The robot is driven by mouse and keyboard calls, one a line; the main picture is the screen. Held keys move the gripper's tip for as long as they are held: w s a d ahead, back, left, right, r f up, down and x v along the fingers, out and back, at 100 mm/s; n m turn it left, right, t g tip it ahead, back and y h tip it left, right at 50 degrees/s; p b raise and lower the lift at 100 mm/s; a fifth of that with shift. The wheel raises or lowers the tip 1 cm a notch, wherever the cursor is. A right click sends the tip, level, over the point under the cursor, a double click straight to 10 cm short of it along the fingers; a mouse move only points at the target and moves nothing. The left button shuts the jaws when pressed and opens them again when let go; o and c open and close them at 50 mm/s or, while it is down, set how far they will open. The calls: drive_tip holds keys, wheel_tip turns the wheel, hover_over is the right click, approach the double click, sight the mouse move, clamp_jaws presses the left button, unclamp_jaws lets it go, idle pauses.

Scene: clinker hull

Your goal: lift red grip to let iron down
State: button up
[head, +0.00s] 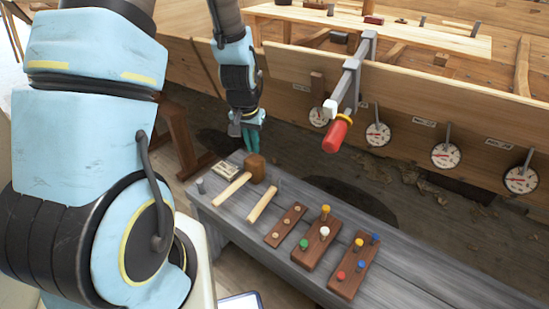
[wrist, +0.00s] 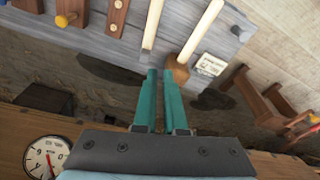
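The red grip (head: 336,135) is on the end of a grey metal lever arm (head: 348,90) that hooks over the top edge of the wooden hull plank. The grip hangs low, with a yellow ring at its upper end and a white block beside it. My gripper (head: 250,140) is to the left of the grip, apart from it, above the far edge of the grey bench. In the wrist view the two teal fingers (wrist: 156,100) point toward the bench with a narrow gap between them and nothing held. The red grip is not visible in the wrist view.
The grey bench (head: 400,290) carries a wooden mallet (head: 254,168), another tool handle (head: 263,204) and dark wooden blocks with coloured pegs (head: 317,245). Several round dials (head: 445,155) hang along the hull plank (head: 480,125). A wooden trestle (wrist: 265,105) stands beyond the bench.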

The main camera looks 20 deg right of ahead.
drive_tip(key=s+a+r+n, duration=0.1)
drive_tip(key=a+r, duration=0.3)
drive_tip(key=s+a+r+n, duration=0.1)
drive_tip(key=a+r, duration=0.2)
drive_tip(key=a, duration=0.1)
drive_tip(key=s+a+r+n+p, duration=0.1)
drive_tip(key=a+r, duration=0.3)
drive_tip(key=shift+r+n+y, duration=0.3)
drive_tip(key=shift+r, duration=0.05)
clamp_jaws()
drive_tip(key=s+a+r+n, duration=0.2)
drive_tip(key=s+a+r, duration=0.2)
drive_tip(key=s+a, duration=0.1)
drive_tip(key=shift+a+r+p, duration=0.4)
drive_tip(key=shift+a+p, duration=0.05)
drive_tip(key=shift+a, duration=0.2)
